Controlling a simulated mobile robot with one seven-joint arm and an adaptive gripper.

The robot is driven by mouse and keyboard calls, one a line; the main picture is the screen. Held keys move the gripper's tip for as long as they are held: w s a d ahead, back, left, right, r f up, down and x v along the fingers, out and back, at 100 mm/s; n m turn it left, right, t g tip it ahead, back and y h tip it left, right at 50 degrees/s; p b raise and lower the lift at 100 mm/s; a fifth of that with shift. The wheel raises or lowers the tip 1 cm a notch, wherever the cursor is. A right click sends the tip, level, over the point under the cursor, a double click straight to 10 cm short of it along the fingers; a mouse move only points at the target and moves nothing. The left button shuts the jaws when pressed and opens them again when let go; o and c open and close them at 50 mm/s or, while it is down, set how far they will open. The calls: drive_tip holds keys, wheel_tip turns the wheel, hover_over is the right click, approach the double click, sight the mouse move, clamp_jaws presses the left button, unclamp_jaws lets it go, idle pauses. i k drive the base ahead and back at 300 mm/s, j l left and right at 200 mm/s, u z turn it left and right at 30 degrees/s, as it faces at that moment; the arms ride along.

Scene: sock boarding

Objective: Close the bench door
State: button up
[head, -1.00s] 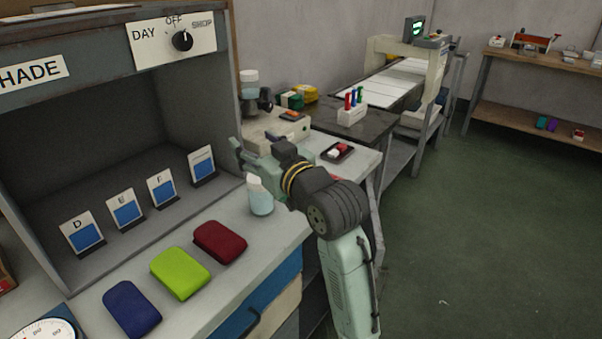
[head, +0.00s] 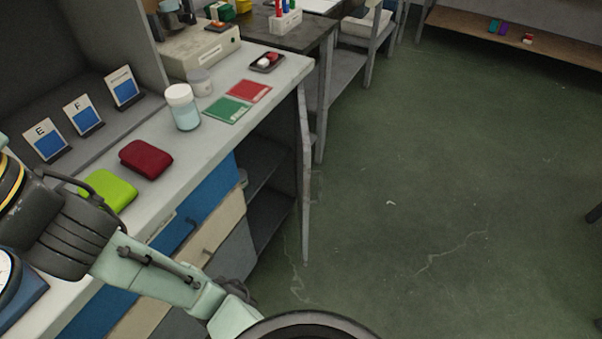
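The bench door (head: 306,180) is a thin grey panel seen almost edge-on at the right end of the bench (head: 218,85). It stands open, swung out from the bench front. The open cupboard beside it shows a dark inside with a shelf (head: 262,160). My arm crosses the lower left of the head view, and its wrist runs out at the left edge. My gripper's fingers are outside the picture, well to the left of the door.
Drawers with blue and cream fronts (head: 208,215) line the bench left of the cupboard. A white-capped jar (head: 183,108), green and red cards (head: 227,109) and a dark red pouch (head: 146,158) lie on top. The green floor (head: 430,180) right of the door is clear.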

sight(304, 149)
drive_tip(key=i+l+u, duration=0.15)
drive_tip(key=l+u, duration=0.15)
drive_tip(key=l, duration=0.25)
drive_tip(key=i+l+u, duration=0.1)
drive_tip(key=l+u, duration=0.15)
drive_tip(key=l, duration=0.3)
drive_tip(key=k+l, duration=0.1)
drive_tip(key=k, duration=0.25)
drive_tip(key=k+l+u, duration=0.1)
drive_tip(key=k, duration=0.2)
drive_tip(key=l+u, duration=0.15)
drive_tip(key=l, duration=0.2)
drive_tip(key=i+l+u, duration=0.15)
drive_tip(key=l, duration=0.2)
